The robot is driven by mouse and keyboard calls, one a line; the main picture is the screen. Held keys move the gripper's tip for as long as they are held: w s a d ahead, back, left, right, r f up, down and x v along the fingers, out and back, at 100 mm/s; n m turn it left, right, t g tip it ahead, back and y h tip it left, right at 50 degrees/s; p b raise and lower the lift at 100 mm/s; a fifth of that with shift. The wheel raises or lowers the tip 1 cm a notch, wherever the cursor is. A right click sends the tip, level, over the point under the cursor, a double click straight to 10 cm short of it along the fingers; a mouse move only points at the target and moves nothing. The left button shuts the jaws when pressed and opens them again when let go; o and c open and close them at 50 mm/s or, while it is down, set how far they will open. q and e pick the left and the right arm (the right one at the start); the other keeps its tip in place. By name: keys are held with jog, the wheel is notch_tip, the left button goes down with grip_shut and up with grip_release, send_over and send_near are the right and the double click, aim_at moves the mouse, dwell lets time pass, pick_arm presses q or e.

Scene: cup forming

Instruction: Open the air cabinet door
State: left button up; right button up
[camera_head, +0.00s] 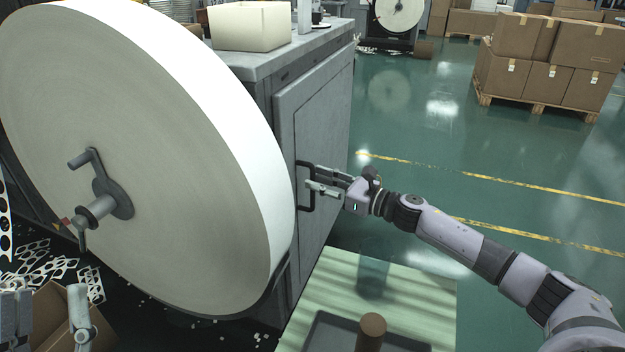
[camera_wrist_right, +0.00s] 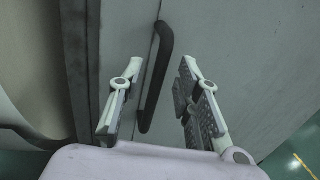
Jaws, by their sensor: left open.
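The grey air cabinet door (camera_head: 322,115) faces right on the cabinet behind the big paper roll, and it looks closed. Its black bar handle (camera_head: 311,192) is upright near the door's left edge. It also shows in the right wrist view (camera_wrist_right: 158,75). My right gripper (camera_head: 307,177) is at the handle. In the right wrist view its fingers (camera_wrist_right: 160,68) are apart, one on each side of the handle, with gaps visible. My left gripper (camera_head: 47,295) is open and empty at the bottom left, partly cut off by the frame.
A large paper roll (camera_head: 140,150) fills the left side, close to the door's handle edge. A pale green table (camera_head: 425,290) with a dark tray (camera_head: 330,330) stands below my right arm. Green floor (camera_head: 430,120) is clear to the right, before stacked boxes (camera_head: 550,60).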

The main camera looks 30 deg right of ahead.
jog(key=shift+x, duration=1.2)
grip_shut()
